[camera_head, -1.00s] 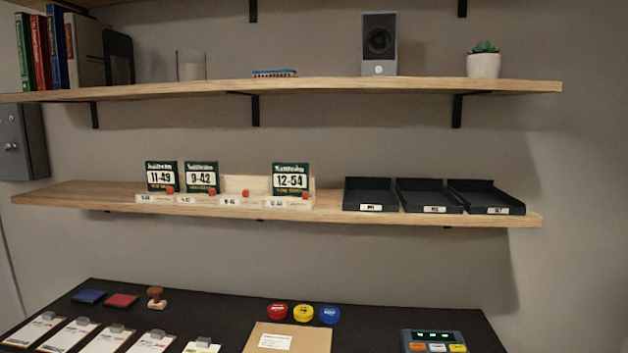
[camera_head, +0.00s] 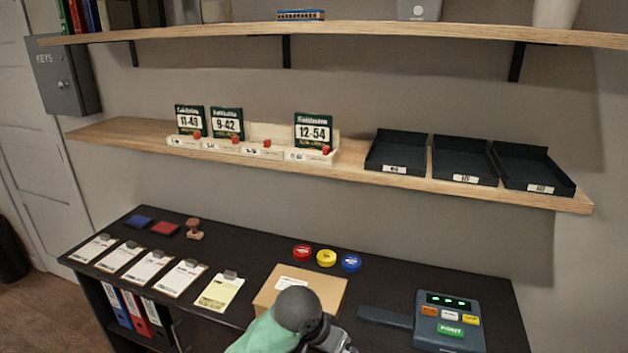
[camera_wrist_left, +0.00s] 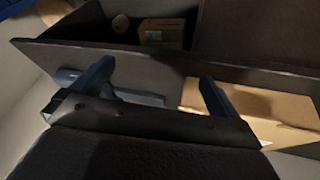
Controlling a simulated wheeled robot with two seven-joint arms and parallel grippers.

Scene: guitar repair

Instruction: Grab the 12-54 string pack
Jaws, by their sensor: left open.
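The 12-54 string pack (camera_head: 313,131) is a dark green packet with a white number label. It stands upright in the rightmost slot of the pale wooden holder (camera_head: 298,156) on the lower wall shelf, with a small red piece at its lower right. My left gripper (camera_wrist_left: 156,76) is open and empty in the left wrist view, above the desk area. One of my arms shows at the bottom centre of the head view, below the shelf and well apart from the pack. The pack cannot be made out in the wrist view. My right gripper is not identifiable.
The 11-49 pack (camera_head: 189,120) and 9-42 pack (camera_head: 227,122) stand to the left; the slot between them and 12-54 is empty. Black trays (camera_head: 396,154) sit to the right. An upper shelf (camera_head: 350,32) hangs above. A cardboard box (camera_head: 300,287) lies on the desk.

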